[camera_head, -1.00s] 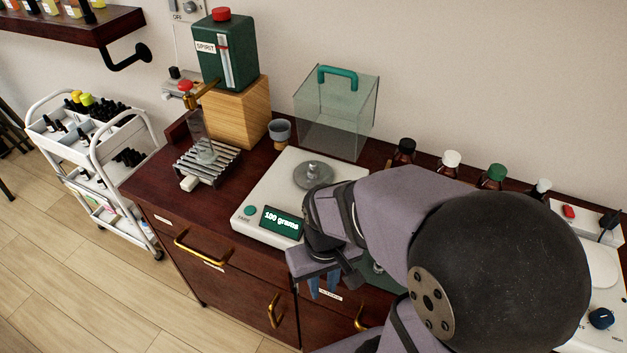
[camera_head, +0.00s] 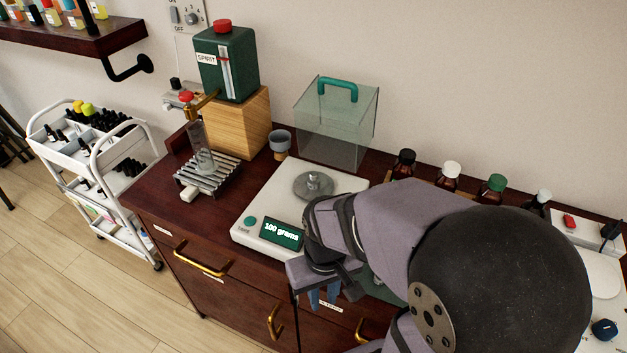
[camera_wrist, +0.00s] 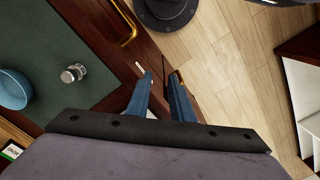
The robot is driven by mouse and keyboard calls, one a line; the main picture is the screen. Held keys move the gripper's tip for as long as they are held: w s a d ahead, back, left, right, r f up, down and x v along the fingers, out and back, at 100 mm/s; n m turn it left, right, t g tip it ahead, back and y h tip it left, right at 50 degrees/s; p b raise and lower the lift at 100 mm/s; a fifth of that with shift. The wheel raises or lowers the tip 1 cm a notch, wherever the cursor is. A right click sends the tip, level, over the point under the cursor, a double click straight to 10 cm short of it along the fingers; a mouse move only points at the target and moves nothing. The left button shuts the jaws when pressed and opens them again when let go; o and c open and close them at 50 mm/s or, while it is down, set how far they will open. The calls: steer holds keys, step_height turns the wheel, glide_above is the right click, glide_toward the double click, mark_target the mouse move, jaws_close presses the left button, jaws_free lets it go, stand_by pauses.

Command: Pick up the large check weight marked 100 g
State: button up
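In the wrist view another small metal weight (camera_wrist: 74,73) sits on a green mat (camera_wrist: 60,35), beside a blue bowl (camera_wrist: 12,88). My gripper (camera_head: 323,296) points down past the front edge of the cabinet, to the lower right of the balance. In the wrist view its two blue fingers (camera_wrist: 161,78) are apart with nothing between them. My arm hides much of the worktop right of the balance.
A glass cover with a teal handle (camera_head: 337,118) stands behind the balance. A green spirit tank (camera_head: 227,62) on a wooden block and a slatted rack (camera_head: 208,174) are to the left. Several bottles (camera_head: 448,175) line the back right. Floor (camera_wrist: 225,75) lies beyond the cabinet edge.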

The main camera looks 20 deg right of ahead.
mark_target(310, 186)
steer(key=shift+o, duration=0.3)
steer(key=o, duration=0.4)
steer(key=shift+w, duration=0.1)
